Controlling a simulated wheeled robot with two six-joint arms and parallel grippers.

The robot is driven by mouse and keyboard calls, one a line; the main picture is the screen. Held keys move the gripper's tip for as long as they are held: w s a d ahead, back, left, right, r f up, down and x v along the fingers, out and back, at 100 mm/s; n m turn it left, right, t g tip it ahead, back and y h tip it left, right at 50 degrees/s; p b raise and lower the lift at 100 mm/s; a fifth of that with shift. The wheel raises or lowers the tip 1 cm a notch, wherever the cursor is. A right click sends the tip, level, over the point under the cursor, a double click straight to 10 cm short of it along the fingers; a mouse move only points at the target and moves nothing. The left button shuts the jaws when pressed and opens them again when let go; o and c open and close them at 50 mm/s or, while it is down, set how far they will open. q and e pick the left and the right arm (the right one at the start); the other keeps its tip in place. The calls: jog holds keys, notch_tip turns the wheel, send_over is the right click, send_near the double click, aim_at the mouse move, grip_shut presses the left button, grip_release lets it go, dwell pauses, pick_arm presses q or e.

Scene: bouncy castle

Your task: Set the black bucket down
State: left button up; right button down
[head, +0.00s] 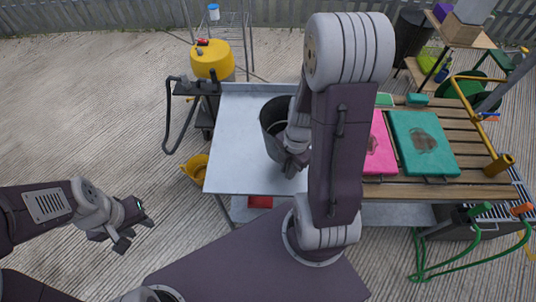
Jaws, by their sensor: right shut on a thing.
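The black bucket (269,122) is dark grey and open at the top. It is over the left half of the grey metal table (235,172), close to upright. I cannot tell whether its base touches the table top. My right gripper (291,168) is at the bucket's right side, shut on it; the arm hides the bucket's right part and much of the contact. My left gripper (136,234) is open and empty, left of the table, over the concrete ground.
A pink board (379,150) and a teal board (423,143) lie on the slatted wooden top (480,186) to the right. A yellow bucket (195,168) stands left of the table, a yellow drum (212,62) behind. Bare metal surrounds the bucket's left and front.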

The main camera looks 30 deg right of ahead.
jog(key=w+a+f, duration=0.3)
jog(key=w+f, duration=0.4)
jog(key=f, duration=0.2)
jog(key=shift+a+f, duration=0.2)
jog(key=shift+f, duration=0.05)
jog(key=c, duration=1.3)
grip_release()
jog(key=shift+w, duration=0.15)
jog(key=shift+r, duration=0.15)
notch_tip(320, 180, up, 12)
jog(key=d+p, duration=0.1)
jog(key=p, duration=0.1)
jog(key=s+a+r+m, duration=0.1)
jog(key=m, duration=0.5)
jog(key=s+a+r+m+t, duration=0.1)
jog(key=s+a+r+m, duration=0.1)
jog(key=m, duration=0.5)
jog(key=s+a+r+m+h, duration=0.1)
jog(key=s+a+m, duration=0.1)
jog(key=m, duration=0.5)
jog(key=shift+s+a+r, duration=0.1)
jog(key=shift+a+r, duration=0.05)
jog(key=shift+r, duration=0.2)
